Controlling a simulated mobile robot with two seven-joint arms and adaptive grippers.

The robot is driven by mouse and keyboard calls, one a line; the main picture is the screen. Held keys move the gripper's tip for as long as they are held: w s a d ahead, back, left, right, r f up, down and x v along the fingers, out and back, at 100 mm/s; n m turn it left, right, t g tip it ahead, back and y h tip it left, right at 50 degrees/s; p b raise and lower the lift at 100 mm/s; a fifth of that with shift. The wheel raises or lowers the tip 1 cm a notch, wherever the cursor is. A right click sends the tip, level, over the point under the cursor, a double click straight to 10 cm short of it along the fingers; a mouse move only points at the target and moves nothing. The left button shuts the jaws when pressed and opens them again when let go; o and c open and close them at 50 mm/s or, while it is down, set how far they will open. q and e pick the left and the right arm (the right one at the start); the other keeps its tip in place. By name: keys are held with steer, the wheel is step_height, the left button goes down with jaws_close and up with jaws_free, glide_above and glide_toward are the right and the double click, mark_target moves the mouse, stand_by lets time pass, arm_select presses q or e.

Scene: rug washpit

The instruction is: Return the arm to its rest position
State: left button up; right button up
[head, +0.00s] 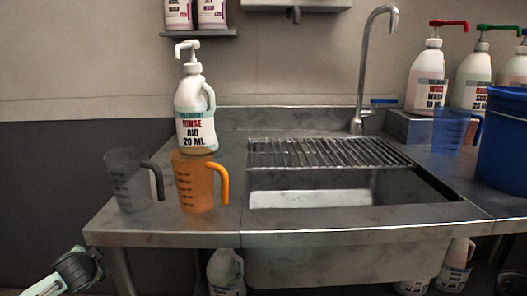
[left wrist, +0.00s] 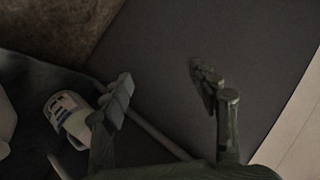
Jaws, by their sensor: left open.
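My left gripper (left wrist: 162,90) is open and empty in the left wrist view, its two fingers apart with dark wall between them. In the head view part of my left arm shows in the bottom left corner, below and left of the metal counter (head: 270,238); its fingertips cannot be made out there. In the left wrist view a white bottle with a blue label (left wrist: 68,112) lies beyond the left finger, apart from it as far as I can tell. My right gripper is out of view.
On the counter's left stand a grey jug (head: 130,180), an orange jug (head: 195,182) and a rinse aid pump bottle (head: 194,110). A sink with a rack (head: 320,152) is in the middle. A blue bucket (head: 505,140) and pump bottles stand right. More bottles (head: 226,272) are below.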

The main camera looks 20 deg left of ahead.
arm_select(q)
steer(key=s+d+f+m+g, duration=0.3)
steer(key=s+f+m, duration=0.1)
steer(key=s+f, duration=0.8)
steer(key=s+d+f+n+h, duration=0.1)
steer(key=d+f, duration=0.3)
steer(key=d, duration=0.5)
steer(key=s+d+f+n+g+h, duration=0.1)
steer(key=d+f, duration=0.4)
steer(key=d, duration=0.5)
steer(key=s+d+f+n+h, duration=0.3)
steer(key=s+d+f+h, duration=0.1)
steer(key=d, duration=0.6)
steer(key=shift+s+f+g+h, duration=0.3)
steer(key=shift+s+f+h, duration=0.1)
steer(key=shift+s+f, duration=0.2)
